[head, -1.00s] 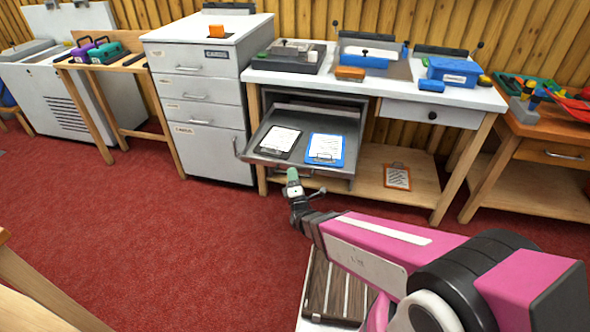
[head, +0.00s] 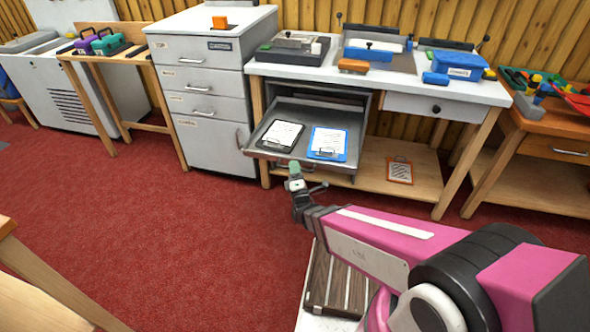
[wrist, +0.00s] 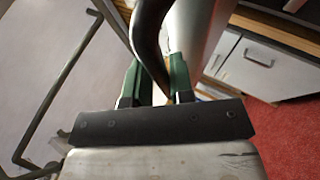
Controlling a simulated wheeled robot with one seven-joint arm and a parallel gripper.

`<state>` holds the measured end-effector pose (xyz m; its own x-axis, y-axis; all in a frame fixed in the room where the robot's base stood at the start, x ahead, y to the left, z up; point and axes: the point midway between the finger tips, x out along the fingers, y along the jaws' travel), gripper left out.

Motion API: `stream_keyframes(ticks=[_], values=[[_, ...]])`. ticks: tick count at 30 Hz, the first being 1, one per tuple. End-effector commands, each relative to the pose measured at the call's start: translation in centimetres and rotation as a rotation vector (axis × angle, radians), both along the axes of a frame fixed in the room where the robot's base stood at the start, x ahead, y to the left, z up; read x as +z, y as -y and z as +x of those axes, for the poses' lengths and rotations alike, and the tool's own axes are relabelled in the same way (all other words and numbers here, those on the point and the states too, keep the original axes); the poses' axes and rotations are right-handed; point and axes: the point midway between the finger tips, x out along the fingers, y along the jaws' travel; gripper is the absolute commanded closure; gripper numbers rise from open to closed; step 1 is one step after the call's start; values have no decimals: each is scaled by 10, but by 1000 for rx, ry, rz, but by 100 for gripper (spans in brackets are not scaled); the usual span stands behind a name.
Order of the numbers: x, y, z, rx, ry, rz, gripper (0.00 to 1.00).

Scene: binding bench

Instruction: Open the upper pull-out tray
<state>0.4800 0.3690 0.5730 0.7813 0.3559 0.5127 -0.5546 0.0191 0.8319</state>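The upper pull-out tray (head: 268,150) is grey and stands pulled out from the housing (head: 320,95) under the left part of the white-topped bench. A dark clipboard and a blue clipboard lie flat in it. My gripper (head: 294,168) is at the middle of the tray's front edge. In the wrist view, a dark curved handle (wrist: 150,35) runs between the green fingers of my gripper (wrist: 158,75), which look closed on it. The exact contact is partly hidden.
A grey drawer cabinet (head: 208,95) stands left of the bench (head: 370,82). Another clipboard (head: 399,171) lies on the bench's lower shelf (head: 430,190). An orange table (head: 540,128) stands at right. Red carpet (head: 170,235) is free in front. A wooden table edge (head: 50,285) is near at lower left.

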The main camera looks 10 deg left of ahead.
Motion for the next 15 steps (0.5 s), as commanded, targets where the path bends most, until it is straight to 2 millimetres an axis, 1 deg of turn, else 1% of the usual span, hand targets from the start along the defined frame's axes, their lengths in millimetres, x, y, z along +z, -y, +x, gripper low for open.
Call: stream_keyframes(ticks=[4, 5, 7, 8, 9, 15], values=[[24, 1, -2, -1, 4, 2, 78], [30, 2, -2, -1, 5, 3, 70], [44, 1, -5, 0, 8, 4, 41], [46, -2, -12, 3, 9, 2, 27], [50, -5, -19, 4, 10, 2, 19], [72, -17, -50, 10, 12, 5, 18]])
